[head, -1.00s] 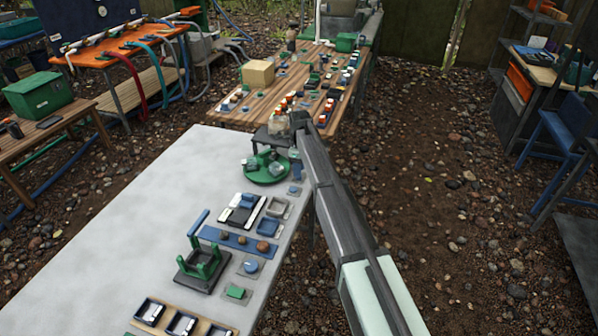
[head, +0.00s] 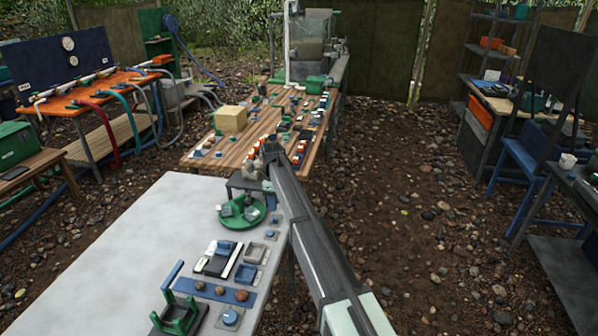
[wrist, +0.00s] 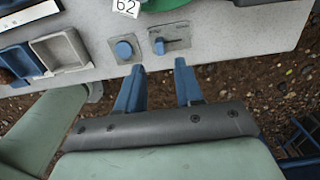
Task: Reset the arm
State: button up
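My gripper (wrist: 160,68) shows in the wrist view with its two blue fingers apart and nothing between them. It is at the edge of the pale grey table (wrist: 225,32), with brown gravel below. A blue round button (wrist: 124,49) and a small slider or knob plate (wrist: 170,40) are just beyond the fingertips. I cannot tell whether the fingers touch anything. In the head view my arm reaches from the lower right along the right edge of the pale table (head: 110,235); the gripper fingers cannot be made out there.
A green round tray (head: 242,211), a green frame stand (head: 180,312) and small blue trays (head: 246,273) sit on the pale table. Beyond is a wooden table (head: 205,158) with a cardboard box (head: 230,120) and many small parts. The gravel to the right is open, before a blue chair (head: 530,150).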

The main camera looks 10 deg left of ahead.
jog(key=s+d+f+n, duration=0.3)
jog(key=d+f, duration=0.1)
jog(key=d, duration=0.5)
jog(key=s+d+f+n, duration=0.2)
jog(key=s+d+f, duration=0.25)
jog(key=d, duration=0.35)
jog(key=s+d+f+n, duration=0.3)
jog(key=d+f, duration=0.1)
jog(key=d, duration=0.5)
jog(key=s+d+f+n, duration=0.4)
jog(key=s+d+n, duration=0.1)
jog(key=s+d, duration=0.5)
jog(key=s+d+f+n, duration=0.3)
jog(key=s+d+n, duration=0.2)
jog(key=s+d, duration=0.5)
jog(key=s+f+g, duration=0.3)
jog(key=s+f, duration=0.7)
jog(key=s, duration=0.4)
jog(key=s+f+g, duration=0.3)
jog(key=s+f, duration=0.8)
jog(key=s, duration=0.4)
jog(key=shift+g, duration=0.4)
